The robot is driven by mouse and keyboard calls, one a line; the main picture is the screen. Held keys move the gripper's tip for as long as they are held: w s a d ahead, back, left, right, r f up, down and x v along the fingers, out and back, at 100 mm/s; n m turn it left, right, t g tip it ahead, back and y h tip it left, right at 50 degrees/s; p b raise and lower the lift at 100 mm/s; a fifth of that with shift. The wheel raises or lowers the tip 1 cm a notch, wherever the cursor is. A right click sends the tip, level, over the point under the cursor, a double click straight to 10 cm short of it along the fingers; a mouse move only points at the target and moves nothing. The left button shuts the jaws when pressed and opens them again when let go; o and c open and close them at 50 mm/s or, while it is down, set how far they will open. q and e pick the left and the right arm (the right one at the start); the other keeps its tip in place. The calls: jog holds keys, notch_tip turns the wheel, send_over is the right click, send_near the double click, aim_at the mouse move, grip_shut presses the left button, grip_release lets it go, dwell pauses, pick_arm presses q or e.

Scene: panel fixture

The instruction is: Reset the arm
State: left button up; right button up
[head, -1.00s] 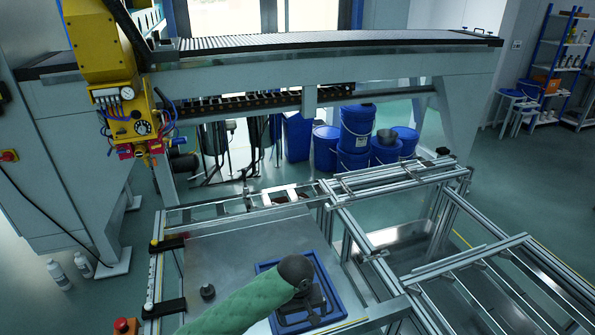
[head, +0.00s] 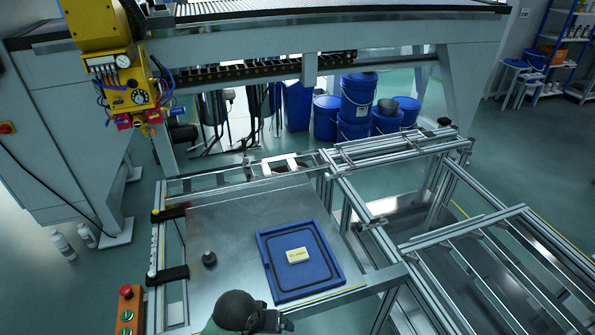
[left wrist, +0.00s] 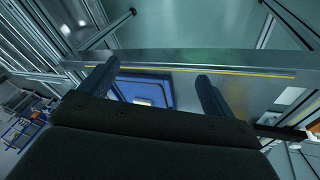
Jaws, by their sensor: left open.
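My left arm, in a green sleeve with a dark wrist, shows at the bottom edge of the head view. In the left wrist view my left gripper (left wrist: 155,82) is open, with its two dark fingers apart and nothing between them. Beyond the fingers is part of the blue tray-like panel (left wrist: 165,78), away from the gripper. In the head view the blue panel (head: 272,262) lies on the metal table, with a small pale yellow labelled block (head: 297,255) on it. The wrist is in front of the panel, apart from it. My right gripper is in neither view.
An aluminium frame (head: 450,245) stands on the right. A yellow machine head (head: 125,80) hangs at upper left. A control box (head: 127,308) is at lower left.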

pick_arm(q)
jog(key=s+a+m+y, duration=0.1)
jog(key=s+a+y, duration=0.2)
jog(key=s+a, duration=0.95)
jog(key=s+f+x, duration=0.1)
jog(key=s+x, duration=0.1)
jog(key=x, duration=1.3)
jog(key=s+x, duration=0.3)
jog(key=x, duration=1.1)
jog(key=s+f, duration=0.3)
jog(key=f, duration=0.7)
jog(key=s+f+g, duration=0.1)
jog(key=s+f, duration=0.3)
jog(key=f, duration=0.6)
jog(key=shift+s, duration=0.25)
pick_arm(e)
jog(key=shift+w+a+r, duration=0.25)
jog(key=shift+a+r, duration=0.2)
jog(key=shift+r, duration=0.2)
